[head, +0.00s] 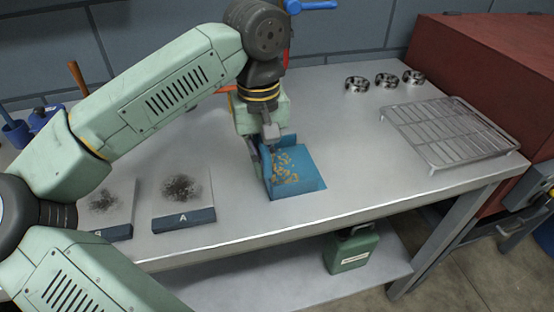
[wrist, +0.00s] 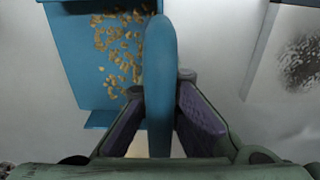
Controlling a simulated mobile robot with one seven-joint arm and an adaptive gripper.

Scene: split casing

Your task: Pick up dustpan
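The dustpan is blue and lies on the grey workbench, its pan (head: 308,183) holding small yellow-brown bits. In the wrist view, the pan (wrist: 75,60) fills the upper left. Its blue handle (wrist: 160,70) runs upright through the picture centre, between my two dark, purple-padded fingers. My gripper (head: 262,148) is low over the left, rear side of the pan. In the wrist view my gripper (wrist: 161,92) has a finger on each side of the handle, very close to it. I cannot tell whether the fingers press on it.
Two dirty plates stand left of the dustpan: plate A (head: 183,190) and plate B (head: 107,203). A wire rack (head: 447,130) and several metal rings (head: 386,80) are at the right. A green can (head: 351,250) is on the lower shelf. The bench right of the pan is clear.

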